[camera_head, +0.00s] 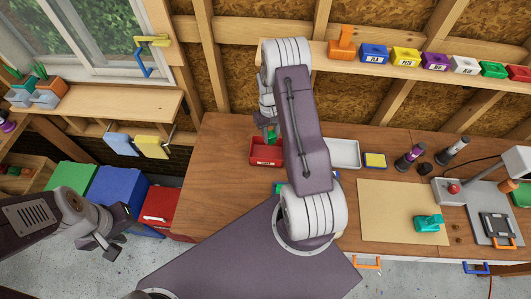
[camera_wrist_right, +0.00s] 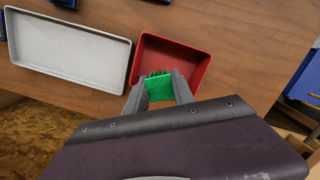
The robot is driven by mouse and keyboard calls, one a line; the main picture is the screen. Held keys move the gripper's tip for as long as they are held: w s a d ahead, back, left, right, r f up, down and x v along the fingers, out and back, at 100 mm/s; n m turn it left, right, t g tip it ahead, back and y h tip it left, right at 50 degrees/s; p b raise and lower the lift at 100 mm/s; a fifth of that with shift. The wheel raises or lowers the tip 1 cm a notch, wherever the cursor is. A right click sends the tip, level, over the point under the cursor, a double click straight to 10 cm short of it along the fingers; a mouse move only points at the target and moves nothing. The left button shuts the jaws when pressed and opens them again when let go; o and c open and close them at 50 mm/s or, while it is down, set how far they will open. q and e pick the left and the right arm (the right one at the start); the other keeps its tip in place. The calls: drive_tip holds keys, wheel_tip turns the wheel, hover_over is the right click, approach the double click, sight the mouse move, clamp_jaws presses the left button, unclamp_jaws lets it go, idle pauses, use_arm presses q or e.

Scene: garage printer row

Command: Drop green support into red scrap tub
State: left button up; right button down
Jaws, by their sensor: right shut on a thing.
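The red scrap tub (camera_head: 258,160) stands on the wooden bench, left of a pale grey tray; it also shows in the right wrist view (camera_wrist_right: 198,62). My right gripper (camera_wrist_right: 160,84) is shut on the green support (camera_wrist_right: 160,91), a small green piece with a toothed edge. The support overlaps the tub's red interior in the right wrist view; its exact height cannot be told. In the head view the green support (camera_head: 272,134) shows at the tub's back edge, and my arm partly covers the tub. My left gripper (camera_head: 102,240) hangs at the left, away from the bench; its jaw opening is unclear.
The grey tray (camera_head: 345,153) is right of the tub. A yellow-and-blue pad (camera_head: 375,160), dark cylinders and a tan mat (camera_head: 385,205) with a teal part (camera_head: 428,223) lie further right. Coloured bins (camera_head: 405,56) line the shelf above.

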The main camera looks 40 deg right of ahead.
sight(272, 142)
wheel_tip(272, 142, down, 4)
drive_tip(key=b, duration=0.2)
drive_tip(key=shift+s+d+f+b, duration=0.1)
drive_tip(key=shift+s+b, duration=0.05)
drive_tip(key=shift+b, duration=0.2)
drive_tip(key=shift+s+f, duration=0.1)
drive_tip(key=shift+f, duration=0.1)
drive_tip(key=c, duration=1)
unclamp_jaws()
drive_tip(key=shift+r, duration=0.15)
